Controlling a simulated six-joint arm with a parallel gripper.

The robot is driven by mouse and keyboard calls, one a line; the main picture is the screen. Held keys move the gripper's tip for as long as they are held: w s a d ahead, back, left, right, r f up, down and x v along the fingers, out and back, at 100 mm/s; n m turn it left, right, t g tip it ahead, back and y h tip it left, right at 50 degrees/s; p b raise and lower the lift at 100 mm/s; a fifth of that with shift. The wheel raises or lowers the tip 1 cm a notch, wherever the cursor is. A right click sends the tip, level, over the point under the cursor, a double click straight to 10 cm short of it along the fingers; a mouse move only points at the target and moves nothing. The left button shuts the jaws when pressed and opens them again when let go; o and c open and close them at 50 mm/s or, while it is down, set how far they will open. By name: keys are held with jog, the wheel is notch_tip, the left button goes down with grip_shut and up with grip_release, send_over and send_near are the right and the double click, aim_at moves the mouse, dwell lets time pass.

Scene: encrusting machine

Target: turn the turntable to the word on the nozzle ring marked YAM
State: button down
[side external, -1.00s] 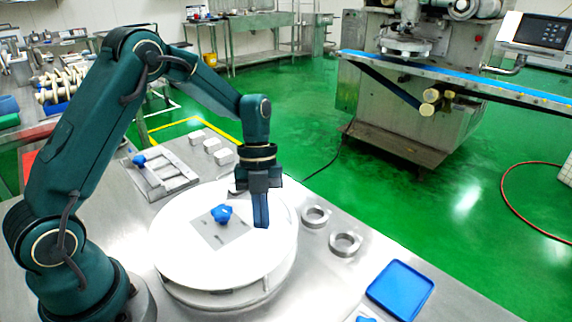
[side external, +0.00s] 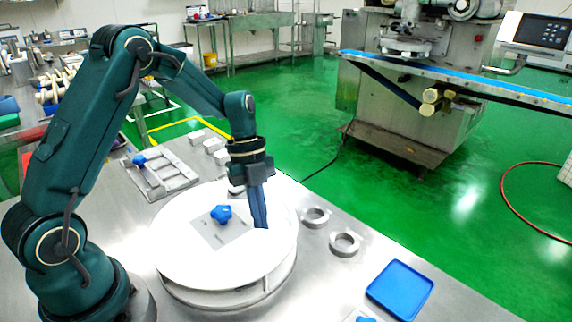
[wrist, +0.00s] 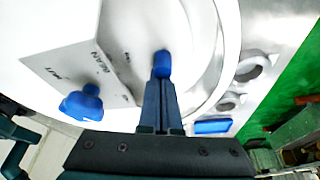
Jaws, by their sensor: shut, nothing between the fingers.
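The turntable (side external: 180,250) is a white disc on the steel bench. A grey plate (side external: 235,232) with lettering lies on it, beside a blue lobed knob (side external: 221,214). In the wrist view a blue peg (wrist: 162,62) stands at the fingertips; contact is unclear. Metal rings (side external: 315,216) (side external: 346,243) lie right of the turntable; their markings are not legible.
A blue tray (side external: 400,289) lies at the bench's front right. A metal frame with a blue knob (side external: 160,172) and small grey blocks (side external: 212,145) sit behind the turntable. Bare bench lies between the rings and the tray.

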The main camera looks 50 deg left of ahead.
jog(key=shift+a+n, duration=0.3)
jog(key=shift+n, duration=0.2)
jog(key=shift+w+a+n+t, duration=0.1)
jog(key=shift+a+n+t, duration=0.05)
jog(key=shift+n+t, duration=0.15)
dwell(0.4)
